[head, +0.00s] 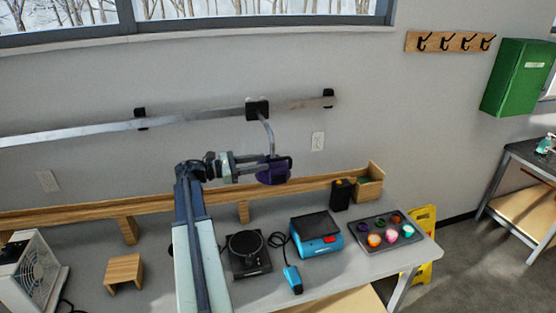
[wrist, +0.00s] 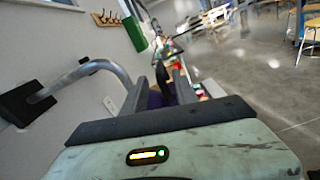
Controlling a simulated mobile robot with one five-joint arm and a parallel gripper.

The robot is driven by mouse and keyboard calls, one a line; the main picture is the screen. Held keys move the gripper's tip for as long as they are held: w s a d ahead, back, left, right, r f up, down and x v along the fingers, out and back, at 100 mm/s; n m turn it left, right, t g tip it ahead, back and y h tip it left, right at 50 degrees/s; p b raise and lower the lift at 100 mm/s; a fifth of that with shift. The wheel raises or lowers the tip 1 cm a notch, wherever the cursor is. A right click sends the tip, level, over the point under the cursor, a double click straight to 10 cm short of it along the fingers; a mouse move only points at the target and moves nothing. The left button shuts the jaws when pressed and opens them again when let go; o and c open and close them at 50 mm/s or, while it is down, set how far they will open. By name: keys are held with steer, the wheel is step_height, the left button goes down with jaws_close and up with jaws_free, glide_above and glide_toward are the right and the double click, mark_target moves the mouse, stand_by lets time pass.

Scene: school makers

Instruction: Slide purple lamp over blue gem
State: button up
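The purple lamp (head: 273,174) hangs from a bent grey arm on a slider (head: 257,108) on the wall rail. My gripper (head: 278,163) is at the lamp, with its dark fingers along the shade. In the wrist view the purple lamp (wrist: 155,99) shows between the fingers, which appear closed on its sides. A dark tray (head: 357,223) on the bench holds several coloured gems, right of and below the lamp. A blue-teal gem (head: 408,230) lies at its right side.
The metal rail (head: 200,118) continues right of the slider to an end bracket (head: 328,98). Below are a black round device (head: 247,252), a blue box (head: 316,240), a black container (head: 340,194) and a wooden box (head: 369,184). A wooden ledge (head: 80,212) runs along the wall.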

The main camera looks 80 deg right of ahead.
mark_target(286, 158)
steer(key=x, duration=0.7)
steer(key=shift+s+d, duration=0.1)
steer(key=shift+s, duration=0.05)
jaws_close()
stand_by(1.2)
